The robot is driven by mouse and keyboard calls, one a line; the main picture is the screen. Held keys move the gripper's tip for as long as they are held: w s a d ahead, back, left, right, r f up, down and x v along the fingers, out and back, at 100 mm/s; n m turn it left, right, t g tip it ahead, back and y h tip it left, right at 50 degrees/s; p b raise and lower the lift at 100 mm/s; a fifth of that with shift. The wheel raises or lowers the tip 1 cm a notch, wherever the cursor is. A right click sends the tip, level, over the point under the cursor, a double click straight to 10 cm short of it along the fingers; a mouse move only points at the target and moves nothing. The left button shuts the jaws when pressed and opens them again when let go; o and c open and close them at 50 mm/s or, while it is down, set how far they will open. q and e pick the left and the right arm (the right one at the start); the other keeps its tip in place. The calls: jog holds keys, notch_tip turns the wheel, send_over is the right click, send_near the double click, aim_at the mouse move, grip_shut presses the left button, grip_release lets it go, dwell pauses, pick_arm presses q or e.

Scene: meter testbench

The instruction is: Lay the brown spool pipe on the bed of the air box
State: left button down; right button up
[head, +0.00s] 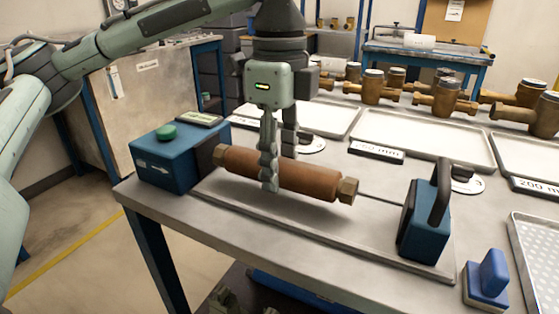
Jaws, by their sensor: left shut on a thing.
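The brown spool pipe (312,181) has a hex fitting at each end and lies roughly level above the grey bed plate (300,220). My left gripper (269,182) points down and is shut on the pipe left of its middle. A blue air box (165,167) with a green button stands at the bed's left end, close to the pipe's left fitting. A blue block with a dark handle (425,225) stands at the right end, with a gap to the pipe's right fitting. I cannot tell whether the pipe touches the bed.
White trays (428,138) with size labels lie behind the bed, with several brass meters (441,103) further back. A small blue block (488,278) and a perforated tray (541,255) are at the front right. The bed in front of the pipe is clear.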

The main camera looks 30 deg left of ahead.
pick_arm(q)
jog(key=shift+f, duration=0.2)
jog(key=shift+f, duration=0.4)
jog(key=shift+f, duration=0.15)
jog(key=shift+c, duration=2)
grip_release()
jog(key=shift+r, duration=3.5)
